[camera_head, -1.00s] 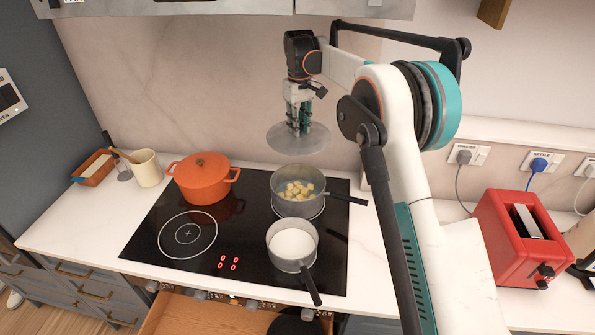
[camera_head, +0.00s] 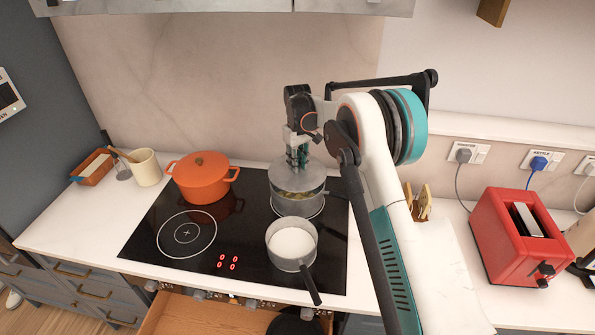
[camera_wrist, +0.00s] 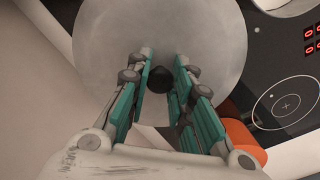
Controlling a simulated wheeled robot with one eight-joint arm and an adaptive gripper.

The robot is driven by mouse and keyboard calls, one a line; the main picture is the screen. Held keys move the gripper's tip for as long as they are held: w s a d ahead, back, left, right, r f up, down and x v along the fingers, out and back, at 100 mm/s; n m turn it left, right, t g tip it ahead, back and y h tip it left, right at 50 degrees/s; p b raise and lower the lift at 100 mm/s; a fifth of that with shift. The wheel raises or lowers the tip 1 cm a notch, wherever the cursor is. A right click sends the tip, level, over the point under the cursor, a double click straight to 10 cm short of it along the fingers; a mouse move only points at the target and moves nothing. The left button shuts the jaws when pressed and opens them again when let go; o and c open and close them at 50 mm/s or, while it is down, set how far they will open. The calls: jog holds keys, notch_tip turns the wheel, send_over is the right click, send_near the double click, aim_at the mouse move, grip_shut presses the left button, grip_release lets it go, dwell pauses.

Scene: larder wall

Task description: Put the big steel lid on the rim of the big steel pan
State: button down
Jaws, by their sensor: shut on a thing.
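The big steel lid (camera_head: 313,176) is a grey disc directly over the big steel pan (camera_head: 298,208) at the back right of the hob. A narrow gap under the lid's front shows some of the yellow pieces in the pan, so the lid looks just above the rim; I cannot tell if its back edge touches. My gripper (camera_head: 298,165) points down and is shut on the lid's knob. In the wrist view the lid (camera_wrist: 205,45) fills the upper middle, with the dark knob (camera_wrist: 159,80) between my fingers. The lid hides the pan there.
A small pan of white liquid (camera_head: 291,243) stands just in front, its handle toward the front edge. An orange pot (camera_head: 201,180) stands left of the big pan. The front-left ring (camera_head: 187,233) is empty. A red toaster (camera_head: 519,235) is at the right.

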jog(key=shift+f, duration=1.9)
jog(key=shift+f, duration=0.1)
jog(key=c, duration=1.4)
grip_release()
notch_tip(320, 180, up, 12)
jog(key=shift+r, duration=0.1)
